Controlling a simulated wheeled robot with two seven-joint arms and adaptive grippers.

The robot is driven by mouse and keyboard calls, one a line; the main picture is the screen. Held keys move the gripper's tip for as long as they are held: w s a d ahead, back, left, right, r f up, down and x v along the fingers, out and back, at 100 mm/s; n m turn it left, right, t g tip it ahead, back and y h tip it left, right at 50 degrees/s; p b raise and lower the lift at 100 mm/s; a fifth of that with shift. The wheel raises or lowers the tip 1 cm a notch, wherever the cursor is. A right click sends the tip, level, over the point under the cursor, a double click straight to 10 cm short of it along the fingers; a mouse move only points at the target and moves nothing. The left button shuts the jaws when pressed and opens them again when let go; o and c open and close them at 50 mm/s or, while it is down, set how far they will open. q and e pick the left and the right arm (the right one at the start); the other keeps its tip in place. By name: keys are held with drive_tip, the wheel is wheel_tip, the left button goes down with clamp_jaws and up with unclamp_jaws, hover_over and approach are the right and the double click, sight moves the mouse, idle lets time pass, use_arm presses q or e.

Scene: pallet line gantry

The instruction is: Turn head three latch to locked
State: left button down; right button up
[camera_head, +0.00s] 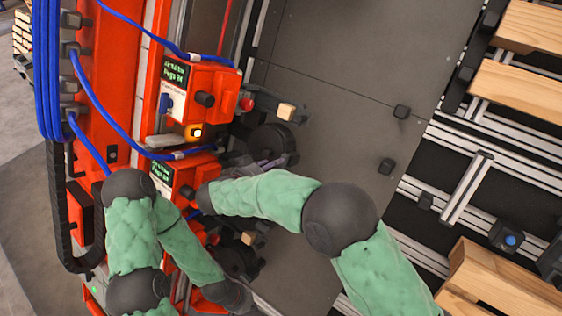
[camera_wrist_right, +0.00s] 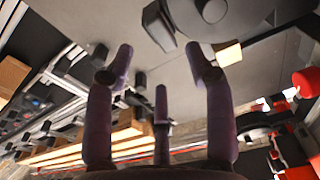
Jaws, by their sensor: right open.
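Two orange print-head units show in the head view: an upper head (camera_head: 205,88) and a lower head (camera_head: 185,178), each with a small display. I cannot tell which is head three, nor the latch's state. My right gripper (camera_head: 268,163) is by the black roller between the heads, partly hidden. In the right wrist view its purple fingers (camera_wrist_right: 160,75) are spread and empty. My left gripper (camera_head: 242,300) is low in the head view, its fingers unclear.
Blue cables (camera_head: 108,98) hang along the orange column (camera_head: 110,60). A black roller (camera_head: 272,142) and a pale block (camera_head: 286,111) jut beside the upper head. The grey panel (camera_head: 345,75) is mostly clear. Wooden pallet boards (camera_head: 520,90) lie at the right.

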sight(282, 168)
drive_tip(key=x, duration=0.6)
drive_tip(key=shift+r, duration=0.1)
clamp_jaws()
